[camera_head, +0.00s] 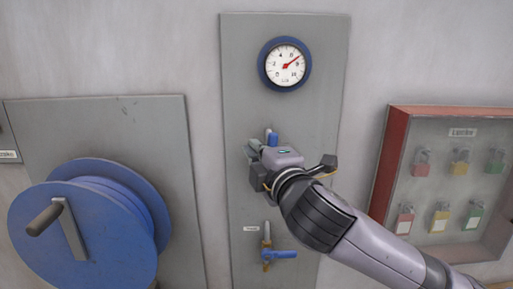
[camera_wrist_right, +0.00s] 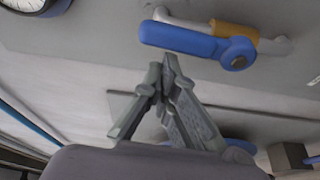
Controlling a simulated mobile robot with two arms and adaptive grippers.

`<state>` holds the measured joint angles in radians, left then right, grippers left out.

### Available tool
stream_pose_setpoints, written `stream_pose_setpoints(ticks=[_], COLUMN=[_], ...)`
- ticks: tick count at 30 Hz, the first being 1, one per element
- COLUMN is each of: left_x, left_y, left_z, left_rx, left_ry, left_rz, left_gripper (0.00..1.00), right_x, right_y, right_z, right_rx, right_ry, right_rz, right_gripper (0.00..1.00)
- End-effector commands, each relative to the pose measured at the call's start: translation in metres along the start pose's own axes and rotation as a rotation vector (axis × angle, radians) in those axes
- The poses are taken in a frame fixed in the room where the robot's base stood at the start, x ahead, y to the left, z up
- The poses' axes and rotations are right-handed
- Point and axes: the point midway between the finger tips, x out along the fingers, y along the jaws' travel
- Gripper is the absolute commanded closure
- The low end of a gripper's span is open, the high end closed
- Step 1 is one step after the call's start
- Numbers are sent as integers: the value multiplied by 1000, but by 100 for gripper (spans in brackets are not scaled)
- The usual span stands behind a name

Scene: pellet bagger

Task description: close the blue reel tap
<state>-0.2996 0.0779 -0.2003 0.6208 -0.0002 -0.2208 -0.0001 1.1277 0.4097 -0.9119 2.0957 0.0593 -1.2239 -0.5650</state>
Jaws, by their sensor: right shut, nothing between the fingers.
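The upper blue-handled tap (camera_head: 273,139) sits on the grey panel below the gauge, mostly hidden behind my right gripper. In the right wrist view its blue lever (camera_wrist_right: 185,40) lies roughly along its pipe, over a brass body (camera_wrist_right: 236,31). My right gripper (camera_wrist_right: 167,72) is shut and empty; its fingertips are close to the lever, with no clear contact. In the head view the right gripper (camera_head: 255,150) is in front of this tap. A lower tap (camera_head: 281,254) has a blue lever across its upright pipe. I cannot tell which tap serves the reel. My left gripper is not in view.
A round blue-rimmed gauge (camera_head: 285,64) is on the panel (camera_head: 240,100) above. A large blue reel (camera_head: 85,235) with a crank stands out at the left. A red-framed padlock board (camera_head: 398,112) hangs at the right. Bare panel shows between gauge and gripper.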

Motion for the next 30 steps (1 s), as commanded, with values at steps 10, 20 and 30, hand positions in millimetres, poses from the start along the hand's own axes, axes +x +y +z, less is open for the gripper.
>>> stream_pose_setpoints(ticks=[10, 20, 30], left_x=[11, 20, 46], left_y=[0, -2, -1], left_z=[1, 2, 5], left_rx=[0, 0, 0], left_ry=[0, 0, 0], left_rz=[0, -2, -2], left_gripper=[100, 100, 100], right_x=[-1, -2, -6], right_y=[0, 1, 1], right_z=[3, 7, 19], right_rx=[110, 210, 403], right_ry=[0, -1, -1], right_rz=[38, 73, 140], right_gripper=[100, 100, 100])
